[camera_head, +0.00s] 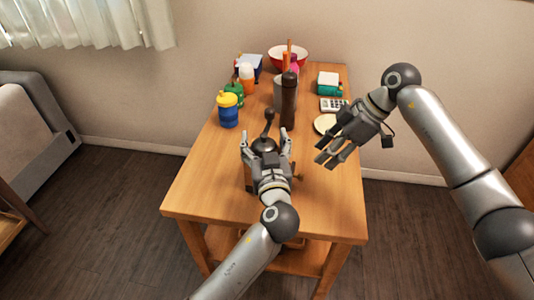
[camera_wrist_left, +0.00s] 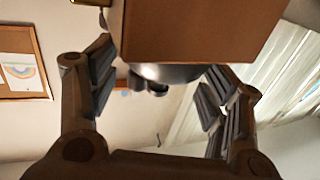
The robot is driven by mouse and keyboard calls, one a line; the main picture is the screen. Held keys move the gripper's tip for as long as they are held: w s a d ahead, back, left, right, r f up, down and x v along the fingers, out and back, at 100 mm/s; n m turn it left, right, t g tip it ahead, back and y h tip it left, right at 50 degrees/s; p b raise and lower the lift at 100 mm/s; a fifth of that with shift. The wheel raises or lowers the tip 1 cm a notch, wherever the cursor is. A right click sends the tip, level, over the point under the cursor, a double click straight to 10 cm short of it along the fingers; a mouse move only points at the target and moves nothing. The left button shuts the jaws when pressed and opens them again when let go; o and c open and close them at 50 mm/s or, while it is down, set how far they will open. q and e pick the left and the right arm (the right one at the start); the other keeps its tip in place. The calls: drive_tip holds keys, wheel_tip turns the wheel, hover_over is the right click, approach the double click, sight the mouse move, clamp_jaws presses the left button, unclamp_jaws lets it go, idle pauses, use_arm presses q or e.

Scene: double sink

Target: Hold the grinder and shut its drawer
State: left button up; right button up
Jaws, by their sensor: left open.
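The grinder has a brown wooden box body, a dark dome (camera_head: 264,146) and a crank with a round dark knob (camera_head: 268,113). My left gripper (camera_head: 265,134) is open, with one finger on each side of the grinder and a gap on both sides. In the left wrist view the wooden body (camera_wrist_left: 195,30) shows upside down above the grey dome, between the open fingers (camera_wrist_left: 155,95). A small knob (camera_head: 299,177) sticks out to the right; my gripper hides most of the body, and I cannot tell how far the drawer is out. My right gripper (camera_head: 325,154) hangs above the table's right side, apart from the grinder.
A dark bottle (camera_head: 289,100) stands close behind the grinder. A blue cup with a yellow lid (camera_head: 228,110), other bottles, a red bowl (camera_head: 290,54), a calculator (camera_head: 333,104) and a pale round plate (camera_head: 324,124) lie farther back. The table's front (camera_head: 330,215) is clear.

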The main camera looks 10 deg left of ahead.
use_arm(q)
drive_tip(key=shift+w+a, duration=0.25)
drive_tip(key=shift+w, duration=0.25)
drive_tip(key=shift+s, duration=0.1)
drive_tip(key=c, duration=1.5)
drive_tip(key=o, duration=0.8)
drive_tip(key=shift+f, duration=0.1)
drive_tip(key=c, duration=0.5)
drive_tip(key=shift+f, duration=0.1)
drive_tip(key=shift+c, duration=0.2)
